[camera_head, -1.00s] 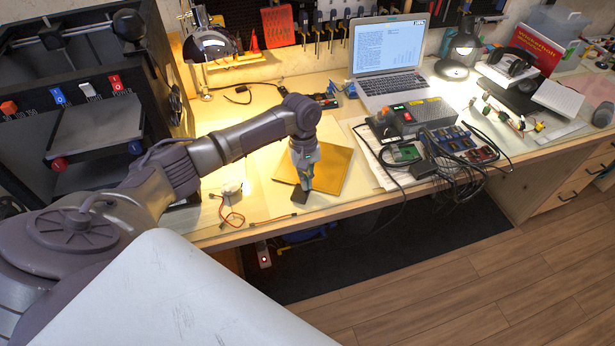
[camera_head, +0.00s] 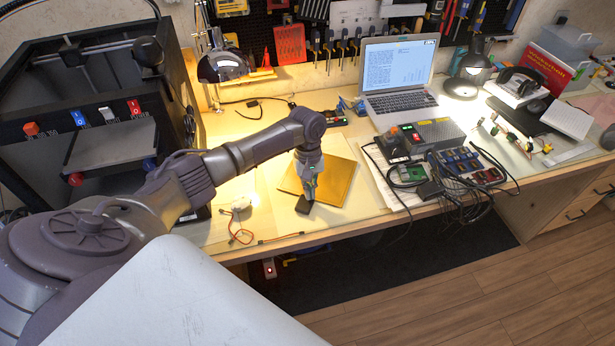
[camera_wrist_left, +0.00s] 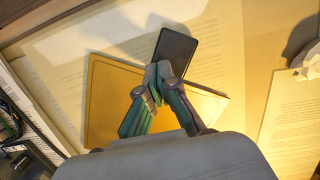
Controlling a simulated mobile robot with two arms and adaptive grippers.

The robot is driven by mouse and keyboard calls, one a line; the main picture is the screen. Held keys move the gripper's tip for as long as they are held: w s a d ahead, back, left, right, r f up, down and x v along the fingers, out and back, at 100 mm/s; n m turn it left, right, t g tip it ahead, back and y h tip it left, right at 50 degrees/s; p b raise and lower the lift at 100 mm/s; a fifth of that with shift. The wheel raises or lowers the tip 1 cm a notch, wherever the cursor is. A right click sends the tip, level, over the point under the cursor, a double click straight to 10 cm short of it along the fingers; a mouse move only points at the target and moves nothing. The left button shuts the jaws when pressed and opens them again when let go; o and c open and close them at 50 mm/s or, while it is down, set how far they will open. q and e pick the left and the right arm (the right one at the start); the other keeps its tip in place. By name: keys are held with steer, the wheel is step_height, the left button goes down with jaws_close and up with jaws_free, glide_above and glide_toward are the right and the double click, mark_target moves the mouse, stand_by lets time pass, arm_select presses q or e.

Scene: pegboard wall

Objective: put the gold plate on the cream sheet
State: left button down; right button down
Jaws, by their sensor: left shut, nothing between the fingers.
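The gold plate (camera_head: 338,186) is a flat square lying on the cream sheet (camera_head: 362,204) on the bench, turned at an angle to it. The left wrist view also shows the plate (camera_wrist_left: 105,90) and the sheet (camera_wrist_left: 85,45). My left gripper (camera_head: 307,196) points down over the plate's near left part. Its fingers (camera_wrist_left: 158,75) are shut with nothing between them and hide part of the plate. I cannot tell whether the fingertips touch it. My right gripper is not in view.
A small black slab (camera_head: 303,206) lies by the fingertips, partly over the plate's edge. A thin red cable (camera_head: 240,232) lies left of the sheet. Boxes with cables (camera_head: 460,168) and a laptop (camera_head: 397,80) stand to the right. The bench's front edge is close.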

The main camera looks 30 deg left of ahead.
arm_select(q)
steer(key=shift+s+r+p, duration=0.2)
steer(key=shift+r+p, duration=0.1)
steer(key=shift+p, duration=0.2)
steer(key=shift+w+a+f+b, duration=0.45)
steer(key=shift+w+b, duration=0.2)
steer(key=shift+b, duration=0.2)
steer(key=w+a+b, duration=0.2)
steer(key=w+a, duration=0.1)
steer(key=w+a+b, duration=0.3)
steer(key=a, duration=0.1)
steer(key=shift+w+r+b, duration=0.1)
steer(key=shift+w+b, duration=0.05)
steer(key=shift+b, duration=0.2)
steer(key=shift+w+a+r+b, duration=0.1)
steer(key=shift+w+a+b, duration=0.3)
steer(key=shift+a, duration=0.1)
